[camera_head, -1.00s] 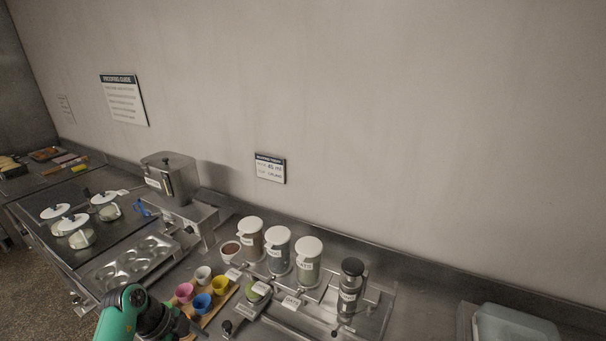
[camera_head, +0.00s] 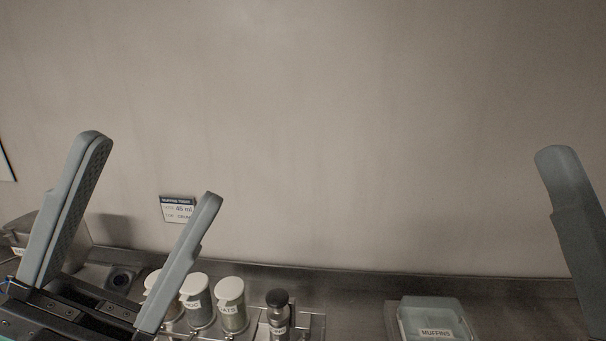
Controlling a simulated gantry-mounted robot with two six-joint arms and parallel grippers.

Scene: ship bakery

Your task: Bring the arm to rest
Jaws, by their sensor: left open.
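My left gripper (camera_head: 150,167) is raised in the lower left of the head view, close to the camera. Its two grey fingers point upward and stand wide apart, with nothing between them. One grey finger of my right gripper (camera_head: 572,215) shows at the right edge. Its other finger is outside the picture, so its opening cannot be told.
Several white-lidded canisters (camera_head: 231,289) and a dark-topped bottle (camera_head: 278,310) stand on the counter behind the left gripper. A clear tub labelled muffins (camera_head: 432,315) stands at the lower right. A small sign (camera_head: 176,208) hangs on the bare wall.

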